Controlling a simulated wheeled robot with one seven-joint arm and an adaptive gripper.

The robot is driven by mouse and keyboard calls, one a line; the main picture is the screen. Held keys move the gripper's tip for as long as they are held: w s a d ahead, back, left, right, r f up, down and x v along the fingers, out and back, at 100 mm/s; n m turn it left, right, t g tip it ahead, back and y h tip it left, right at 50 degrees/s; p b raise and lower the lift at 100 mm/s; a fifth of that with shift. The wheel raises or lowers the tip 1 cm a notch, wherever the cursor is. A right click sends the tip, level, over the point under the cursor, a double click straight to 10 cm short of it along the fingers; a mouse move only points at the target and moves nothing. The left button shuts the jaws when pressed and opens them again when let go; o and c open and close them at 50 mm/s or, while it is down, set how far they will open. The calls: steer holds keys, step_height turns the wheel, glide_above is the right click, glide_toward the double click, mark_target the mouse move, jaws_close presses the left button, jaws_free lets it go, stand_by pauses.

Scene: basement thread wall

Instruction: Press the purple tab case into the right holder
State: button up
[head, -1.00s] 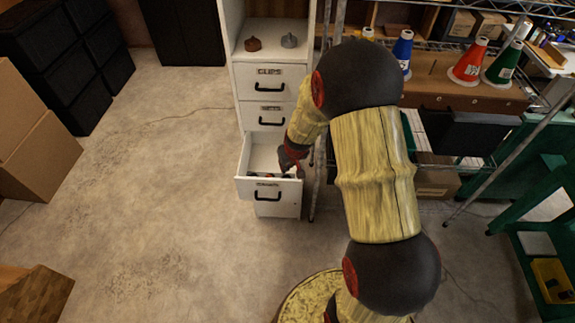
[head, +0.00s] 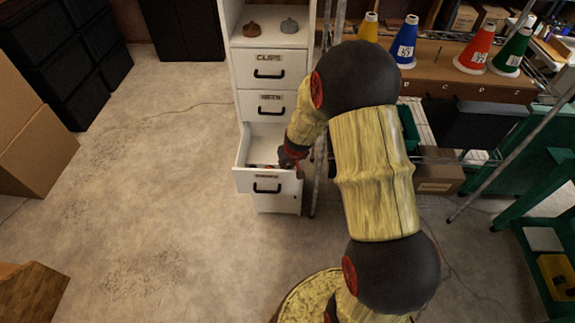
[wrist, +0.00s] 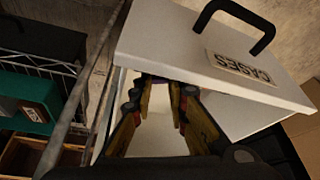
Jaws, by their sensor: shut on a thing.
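My gripper (head: 292,166) reaches down into the open bottom drawer (head: 267,184) of the white cabinet. In the wrist view my gripper (wrist: 160,92) has its fingers close together near the inside of the drawer front (wrist: 215,62). A small dark purplish patch shows between the fingertips; it seems to be the purple tab case (wrist: 156,78), mostly hidden by the fingers. In the head view the case cannot be told apart. A few small dark and reddish things lie in the drawer. I cannot make out the right holder in either view.
Two closed drawers, the upper labelled CLIPS (head: 268,68), are above the open one. A metal rack post (head: 318,150) stands close to the right of the cabinet. Coloured cones (head: 478,50) stand on a shelf at right. The floor (head: 150,190) at left is clear.

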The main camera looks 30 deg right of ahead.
steer(key=shift+s+f, duration=0.1)
steer(key=shift+f, duration=0.05)
stand_by(0.5)
steer(key=shift+f+b, duration=0.4)
steer(key=shift+b, duration=0.2)
steer(key=shift+r, duration=0.1)
steer(key=o, duration=0.8)
steer(key=shift+s, duration=0.1)
steer(key=shift+o, duration=0.2)
steer(key=shift+a+f, duration=0.1)
steer(key=shift+f, duration=0.1)
steer(key=shift+s+r, duration=0.1)
steer(key=shift+r, duration=0.05)
steer(key=v, duration=1.2)
steer(key=shift+w+d+r, duration=0.1)
steer(key=shift+w+d, duration=0.1)
steer(key=shift+w, duration=0.05)
